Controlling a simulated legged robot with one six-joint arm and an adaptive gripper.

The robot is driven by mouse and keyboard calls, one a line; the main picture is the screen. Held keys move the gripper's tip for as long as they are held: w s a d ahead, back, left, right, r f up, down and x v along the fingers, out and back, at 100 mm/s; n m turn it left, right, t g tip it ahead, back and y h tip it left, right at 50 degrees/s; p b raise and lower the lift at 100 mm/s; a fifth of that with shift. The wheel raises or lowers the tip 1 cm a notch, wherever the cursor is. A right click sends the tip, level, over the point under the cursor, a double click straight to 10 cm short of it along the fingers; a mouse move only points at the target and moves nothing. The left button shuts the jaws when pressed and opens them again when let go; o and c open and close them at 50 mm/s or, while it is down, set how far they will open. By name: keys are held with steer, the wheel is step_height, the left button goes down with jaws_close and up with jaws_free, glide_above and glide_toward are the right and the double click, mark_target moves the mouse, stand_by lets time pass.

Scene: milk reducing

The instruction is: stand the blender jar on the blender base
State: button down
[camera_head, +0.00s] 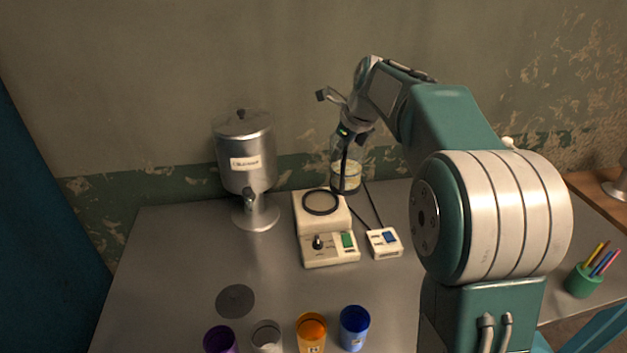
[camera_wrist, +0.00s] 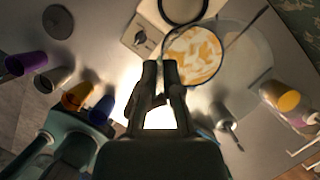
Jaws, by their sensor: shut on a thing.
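The blender jar (camera_head: 347,173) is clear, with pale yellow-white contents. It is in my gripper (camera_head: 346,137), behind and to the right of the blender base's ring in the head view. The blender base (camera_head: 330,248) is cream, with a dark ring on top, a knob and a green switch. In the wrist view, my gripper (camera_wrist: 162,68) is shut at the near side of the jar (camera_wrist: 197,58), whose open top shows yellow and white pieces. The base (camera_wrist: 142,35) lies beyond and left of it. The jar's bottom is partly hidden, so its height is unclear.
A metal dispenser (camera_head: 245,160) stands left of the base. A small box with a blue button (camera_head: 384,243) sits right of it. Purple, white, orange (camera_head: 311,332) and blue (camera_head: 354,328) cups line the front. A dark disc (camera_head: 235,301) lies flat at left. A green pencil cup (camera_head: 582,281) is far right.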

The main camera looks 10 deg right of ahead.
steer(key=w+a+f, duration=0.4)
steer(key=w+f, duration=0.3)
steer(key=f, duration=0.3)
steer(key=shift+a+f, duration=0.2)
steer(key=shift+a, duration=0.2)
steer(key=c, duration=0.8)
jaws_free()
steer(key=shift+f, duration=0.15)
